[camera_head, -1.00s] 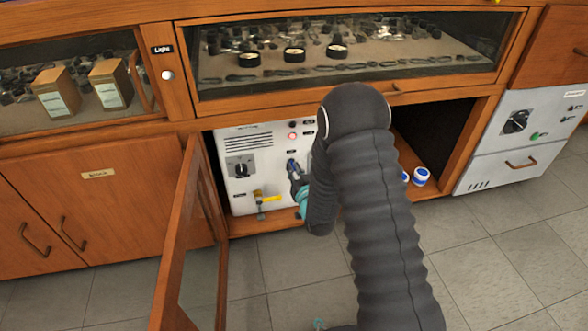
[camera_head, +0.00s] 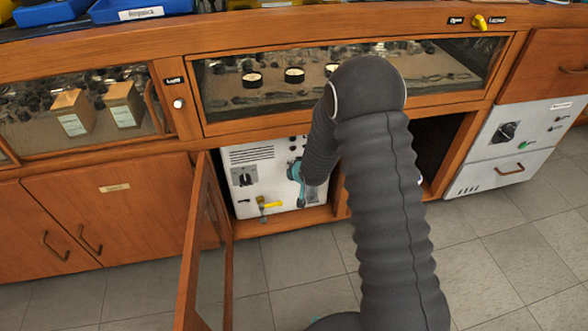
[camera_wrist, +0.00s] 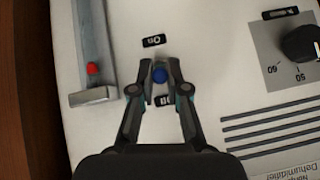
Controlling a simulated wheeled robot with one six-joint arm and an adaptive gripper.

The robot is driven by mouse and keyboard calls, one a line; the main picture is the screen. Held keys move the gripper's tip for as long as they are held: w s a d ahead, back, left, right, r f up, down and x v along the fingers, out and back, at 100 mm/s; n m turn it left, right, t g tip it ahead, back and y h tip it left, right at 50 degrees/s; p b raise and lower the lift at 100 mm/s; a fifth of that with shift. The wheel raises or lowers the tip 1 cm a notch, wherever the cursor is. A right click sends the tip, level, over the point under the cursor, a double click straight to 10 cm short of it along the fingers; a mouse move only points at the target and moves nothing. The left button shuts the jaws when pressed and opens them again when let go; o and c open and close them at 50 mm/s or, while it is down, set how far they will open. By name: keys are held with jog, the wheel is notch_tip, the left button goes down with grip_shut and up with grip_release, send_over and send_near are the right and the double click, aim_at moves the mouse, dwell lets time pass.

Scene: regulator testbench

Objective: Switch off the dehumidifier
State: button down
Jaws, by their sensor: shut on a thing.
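The white dehumidifier (camera_head: 240,205) stands in the open cabinet in the head view. Its front panel (camera_wrist: 225,75) fills the wrist view, upside down, with a "Dehumidifier" label (camera_wrist: 296,168) at the lower right. A small blue-tipped switch (camera_wrist: 159,74) sits between an "On" label (camera_wrist: 153,41) and a second label (camera_wrist: 164,100), partly covered, that seems to read "Off". My gripper (camera_wrist: 159,75) is shut on the blue switch tip, one finger on each side. In the head view my gripper (camera_head: 297,180) is at the panel, partly hidden by my arm. The lever's exact tilt is unclear.
A yellow-handled valve (camera_head: 270,204) is low on the front. The open cabinet door (camera_head: 196,245) stands left of my arm. The right compartment (camera_head: 437,150) looks dark.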

jog(key=shift+w+r+g, duration=0.1)
jog(key=shift+g, duration=0.2)
jog(key=c, duration=1.2)
grip_release()
jog(key=v, duration=1.2)
jog(key=shift+a, duration=0.15)
